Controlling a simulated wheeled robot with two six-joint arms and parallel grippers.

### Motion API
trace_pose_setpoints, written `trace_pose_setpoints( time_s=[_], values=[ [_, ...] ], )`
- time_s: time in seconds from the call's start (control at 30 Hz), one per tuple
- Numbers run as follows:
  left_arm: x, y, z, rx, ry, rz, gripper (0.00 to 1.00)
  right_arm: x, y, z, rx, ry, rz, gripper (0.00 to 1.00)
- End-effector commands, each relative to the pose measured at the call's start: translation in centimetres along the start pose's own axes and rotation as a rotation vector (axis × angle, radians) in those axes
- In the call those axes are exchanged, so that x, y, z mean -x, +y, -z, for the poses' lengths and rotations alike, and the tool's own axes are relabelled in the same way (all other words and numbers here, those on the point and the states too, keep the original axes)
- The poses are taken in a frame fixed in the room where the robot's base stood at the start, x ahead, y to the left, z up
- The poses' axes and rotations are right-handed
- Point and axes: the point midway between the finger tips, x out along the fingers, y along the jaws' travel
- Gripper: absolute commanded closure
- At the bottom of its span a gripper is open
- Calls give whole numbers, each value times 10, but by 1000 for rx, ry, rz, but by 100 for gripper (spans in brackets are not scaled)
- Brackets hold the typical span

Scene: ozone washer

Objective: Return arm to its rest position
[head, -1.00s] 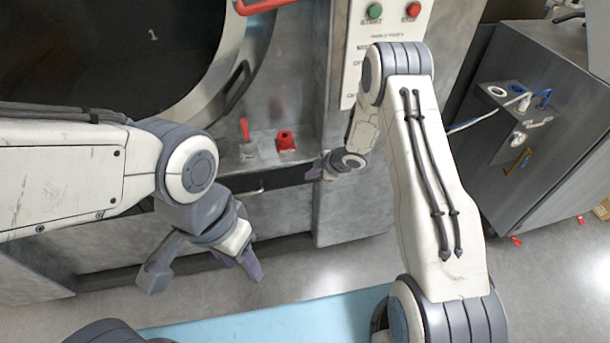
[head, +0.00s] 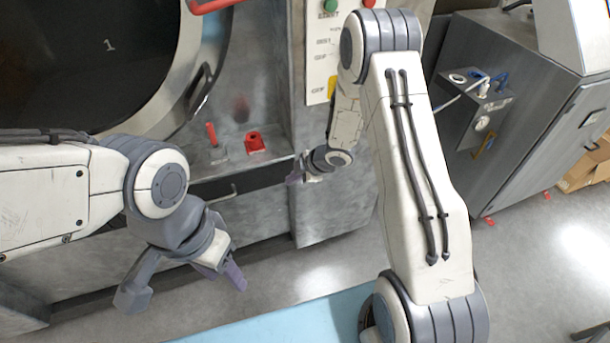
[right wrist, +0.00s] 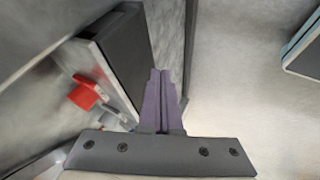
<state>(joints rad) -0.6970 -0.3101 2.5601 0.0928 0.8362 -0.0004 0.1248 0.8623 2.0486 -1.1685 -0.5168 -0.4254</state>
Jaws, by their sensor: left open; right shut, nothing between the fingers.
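In the head view, my right gripper (head: 293,172) is shut and empty, in front of the grey machine (head: 345,205), just right of and below the red knob (head: 254,142). The right wrist view shows its purple fingers (right wrist: 163,72) pressed together, with the red knob (right wrist: 85,92) to their left. I cannot tell whether the fingers touch the machine. My left gripper (head: 222,276) is open and empty. It hangs low in front of the machine's lower panel, pointing down. My right forearm covers part of the machine's right side.
The round dark door (head: 85,65) is at upper left. A red lever (head: 211,134) stands beside the knob. A green button (head: 330,6) is on the panel above. A grey cabinet (head: 530,100) with cables stands right, with cardboard boxes (head: 590,165) behind.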

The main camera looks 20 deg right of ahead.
Motion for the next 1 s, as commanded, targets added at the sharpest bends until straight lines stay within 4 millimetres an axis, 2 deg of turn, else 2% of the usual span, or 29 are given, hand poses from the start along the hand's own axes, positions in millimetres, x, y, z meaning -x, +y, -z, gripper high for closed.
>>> trace_pose_setpoints(
  time_s=[0.03, 0.2, 0.33, 0.63, 0.77, 0.83, 0.93, 1.0],
  values=[
    [1, 0, 0, 0, 0, 0, 50, 14, 1, -2, -5, -4, -4, 100],
    [3, 0, 0, 0, 0, 0, 50, 44, 0, -4, -6, -5, -3, 100],
    [4, 0, 0, 0, 0, 0, 50, 54, 0, -4, -6, -4, -1, 100],
    [4, 0, 0, 0, 0, 0, 50, 60, 4, 3, -13, -27, -9, 100],
    [4, 0, 0, 0, 0, 0, 50, 78, 18, 28, -73, -135, -51, 100],
    [4, 0, 0, 0, 0, 0, 50, 97, 21, 50, -144, -214, -81, 100],
    [4, 0, 0, 0, 0, 0, 50, 131, 8, 84, -283, -316, -107, 100],
    [4, 0, 0, 0, 0, 0, 50, 156, -14, 107, -396, -371, -103, 100]
  ],
)
